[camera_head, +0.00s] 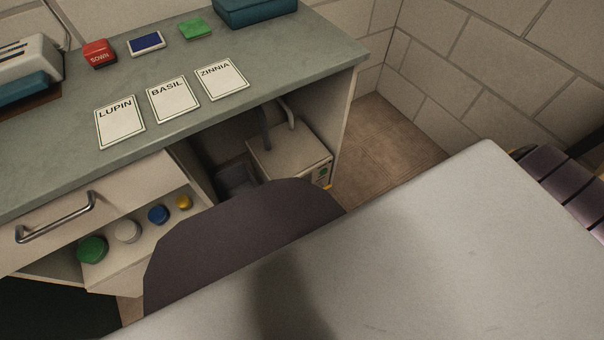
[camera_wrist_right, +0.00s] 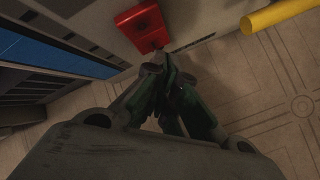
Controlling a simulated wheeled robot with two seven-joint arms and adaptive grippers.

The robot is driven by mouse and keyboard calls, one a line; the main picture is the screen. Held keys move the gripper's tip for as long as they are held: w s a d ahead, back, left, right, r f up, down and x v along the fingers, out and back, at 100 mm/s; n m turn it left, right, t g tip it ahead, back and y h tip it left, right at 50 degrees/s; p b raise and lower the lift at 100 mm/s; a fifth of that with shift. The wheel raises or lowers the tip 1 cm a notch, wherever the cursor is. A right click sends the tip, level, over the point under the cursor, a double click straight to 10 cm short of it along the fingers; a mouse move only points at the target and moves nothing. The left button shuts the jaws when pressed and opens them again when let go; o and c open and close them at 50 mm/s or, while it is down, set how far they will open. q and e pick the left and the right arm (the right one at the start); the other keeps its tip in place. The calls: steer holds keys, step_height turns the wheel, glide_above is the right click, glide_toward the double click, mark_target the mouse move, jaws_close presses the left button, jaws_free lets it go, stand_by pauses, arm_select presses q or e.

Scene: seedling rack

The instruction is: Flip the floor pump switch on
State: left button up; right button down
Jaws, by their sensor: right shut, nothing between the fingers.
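In the right wrist view a red block (camera_wrist_right: 143,28), which looks like the pump switch, sits on a pale grey face near the top. Its on or off position cannot be told. My right gripper (camera_wrist_right: 163,68) is shut and empty, its fingertips just below the red block in the picture; whether they touch it cannot be told. In the head view a beige box with hoses (camera_head: 290,158), possibly the pump, stands under the bench, its lower part hidden by a dark shape in front. No red switch shows on it there. My left gripper is in neither view.
A yellow bar (camera_wrist_right: 275,15) and a blue ribbed panel (camera_wrist_right: 55,52) flank the red block. Tiled floor (camera_wrist_right: 265,90) is clear at right. A large pale surface fills the head view's lower right.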

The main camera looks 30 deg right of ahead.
steer(key=shift+w, duration=0.15)
steer(key=shift+w, duration=0.2)
stand_by(0.6)
steer(key=shift+s, duration=0.25)
steer(key=shift+s, duration=0.55)
stand_by(0.3)
